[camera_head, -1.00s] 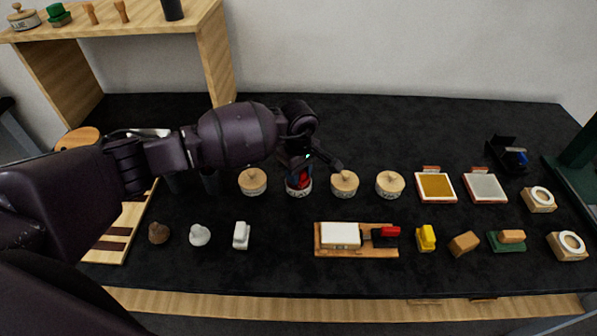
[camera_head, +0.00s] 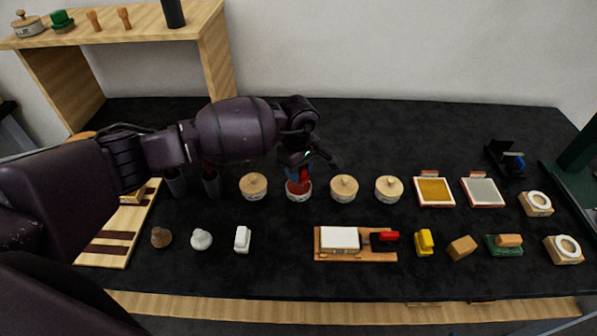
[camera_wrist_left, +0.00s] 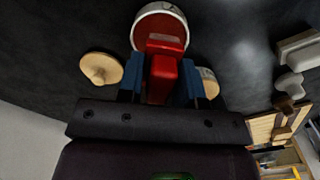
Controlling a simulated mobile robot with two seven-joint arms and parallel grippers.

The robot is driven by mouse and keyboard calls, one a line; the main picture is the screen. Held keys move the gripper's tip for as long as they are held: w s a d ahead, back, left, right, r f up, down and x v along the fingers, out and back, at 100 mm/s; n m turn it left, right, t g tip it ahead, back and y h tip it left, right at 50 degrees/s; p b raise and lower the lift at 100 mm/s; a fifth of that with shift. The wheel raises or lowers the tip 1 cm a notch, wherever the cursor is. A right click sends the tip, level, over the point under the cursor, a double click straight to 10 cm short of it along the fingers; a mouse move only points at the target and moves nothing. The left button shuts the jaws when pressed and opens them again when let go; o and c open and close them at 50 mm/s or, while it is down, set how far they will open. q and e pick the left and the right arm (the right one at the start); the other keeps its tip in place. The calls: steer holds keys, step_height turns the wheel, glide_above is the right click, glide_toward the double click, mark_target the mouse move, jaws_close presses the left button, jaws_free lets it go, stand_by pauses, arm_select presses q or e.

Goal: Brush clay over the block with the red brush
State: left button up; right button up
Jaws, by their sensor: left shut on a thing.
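My left gripper (camera_head: 298,162) is above a small white pot (camera_head: 299,195) with red contents. In the left wrist view, its blue fingers (camera_wrist_left: 161,82) are shut on the red brush (camera_wrist_left: 164,75). The brush points towards the pot's round opening, which also shows in the left wrist view (camera_wrist_left: 160,10); I cannot tell whether its tip touches the contents. The white block (camera_head: 339,238) lies on a wooden board (camera_head: 355,256), with a black and red tool (camera_head: 387,237) at its right. My right gripper is not in view.
Wooden-lidded pots (camera_head: 254,186) (camera_head: 344,187) (camera_head: 389,188) flank the open pot. Dark cups (camera_head: 175,184) stand to the left. A yellow item (camera_head: 424,242), gold tray (camera_head: 434,191) and grey tray (camera_head: 482,192) are to the right. The black table is clear behind the pots.

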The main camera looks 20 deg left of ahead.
arm_select(q)
steer(key=shift+r+p, duration=0.4)
steer(key=shift+r, duration=1.05)
steer(key=shift+r+p, duration=0.4)
steer(key=shift+r, duration=0.1)
